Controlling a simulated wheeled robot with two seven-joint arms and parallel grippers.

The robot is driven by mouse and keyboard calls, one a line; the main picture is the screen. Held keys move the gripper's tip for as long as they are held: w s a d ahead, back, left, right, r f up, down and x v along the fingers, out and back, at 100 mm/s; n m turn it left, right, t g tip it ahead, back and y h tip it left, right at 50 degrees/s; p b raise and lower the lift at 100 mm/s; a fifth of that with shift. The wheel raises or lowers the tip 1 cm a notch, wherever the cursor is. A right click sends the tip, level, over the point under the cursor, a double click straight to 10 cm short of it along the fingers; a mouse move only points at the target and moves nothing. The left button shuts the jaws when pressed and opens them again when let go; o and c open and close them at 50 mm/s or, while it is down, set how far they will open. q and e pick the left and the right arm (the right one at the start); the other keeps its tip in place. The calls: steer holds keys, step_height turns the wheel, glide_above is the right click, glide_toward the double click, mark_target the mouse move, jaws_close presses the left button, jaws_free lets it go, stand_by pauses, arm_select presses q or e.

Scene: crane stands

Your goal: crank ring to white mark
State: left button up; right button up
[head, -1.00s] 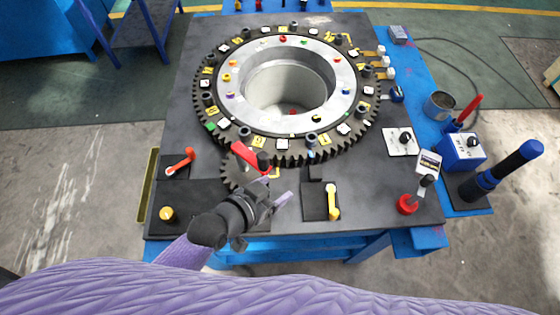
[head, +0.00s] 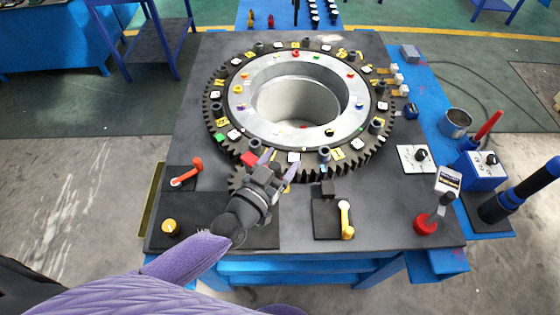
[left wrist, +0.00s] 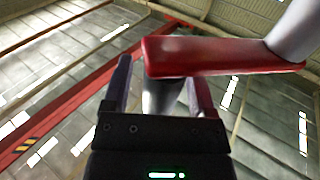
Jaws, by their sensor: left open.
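The toothed ring (head: 212,117) lies flat on the dark table top, with white, yellow and green tags around it. One white tag (head: 293,156) is at its near edge; I cannot tell which tag is the task's mark. The small gear (head: 236,182) sits at the ring's near left, with the red crank arm (head: 249,158) above it. My left gripper (head: 278,163) is open at the crank, hiding its handle in the head view. In the left wrist view, a grey post (left wrist: 161,96) stands between the open fingers, below the red crank arm (left wrist: 220,56).
An orange lever (head: 187,171) and a yellow knob (head: 170,227) are left of my arm. A yellow-handled lever (head: 346,219) is to the right. A red-based joystick (head: 426,224), a blue switch box (head: 483,170) and a metal cup (head: 455,122) line the right side.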

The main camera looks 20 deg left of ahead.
arm_select(q)
jaws_close()
stand_by(0.3)
stand_by(1.1)
